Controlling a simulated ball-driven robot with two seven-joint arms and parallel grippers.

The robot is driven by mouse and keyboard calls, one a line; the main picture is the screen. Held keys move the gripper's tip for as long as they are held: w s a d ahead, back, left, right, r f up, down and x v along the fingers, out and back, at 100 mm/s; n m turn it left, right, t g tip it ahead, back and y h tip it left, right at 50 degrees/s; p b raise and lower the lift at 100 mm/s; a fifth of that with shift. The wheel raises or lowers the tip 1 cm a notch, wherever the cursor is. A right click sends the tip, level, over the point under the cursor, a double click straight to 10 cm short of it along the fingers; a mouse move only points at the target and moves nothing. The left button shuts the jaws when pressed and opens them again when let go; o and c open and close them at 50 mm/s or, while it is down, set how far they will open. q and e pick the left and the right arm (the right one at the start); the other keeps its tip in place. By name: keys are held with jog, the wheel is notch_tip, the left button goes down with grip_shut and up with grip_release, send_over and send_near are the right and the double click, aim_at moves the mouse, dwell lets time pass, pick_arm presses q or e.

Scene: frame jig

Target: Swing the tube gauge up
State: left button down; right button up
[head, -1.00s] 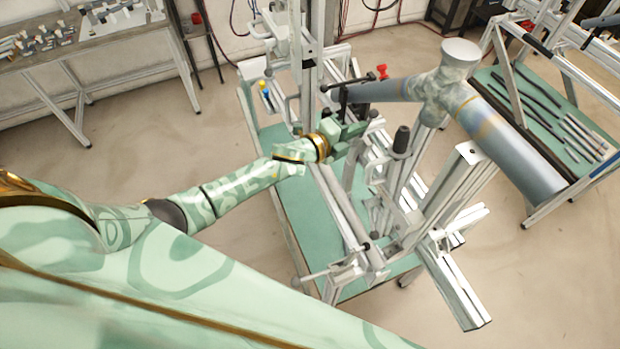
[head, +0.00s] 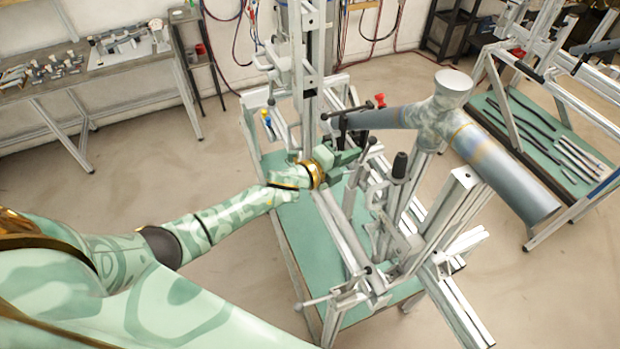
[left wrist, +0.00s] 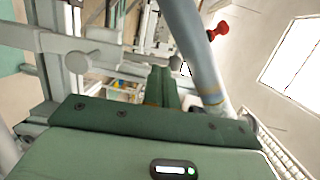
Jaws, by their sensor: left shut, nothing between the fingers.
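A large grey tube joint (head: 520,185) with a mottled, flared collar lies across the frame jig (head: 300,75). Near the tube's left end is a dark lever with a ball end (head: 324,116); I cannot tell for sure whether it is the tube gauge. My left gripper (head: 354,154) is shut and empty, just below the dark lever and beside a dark rod with a round knob (head: 372,140). Whether it touches either is unclear. In the left wrist view its green fingers (left wrist: 161,86) are together, left of the grey tube (left wrist: 196,45). My right gripper is out of view.
A red knob (head: 380,100) sits behind the tube, and a black-topped post (head: 400,165) stands right of my gripper. The jig's green table (head: 290,225) has bare room at the front left. A rack with dark and silver tubes (head: 575,160) stands at the right.

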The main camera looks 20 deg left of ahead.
pick_arm(q)
jog(key=r+v, duration=0.2)
jog(key=v, duration=0.9)
jog(key=shift+s+r, duration=0.2)
jog(key=shift+s, duration=0.05)
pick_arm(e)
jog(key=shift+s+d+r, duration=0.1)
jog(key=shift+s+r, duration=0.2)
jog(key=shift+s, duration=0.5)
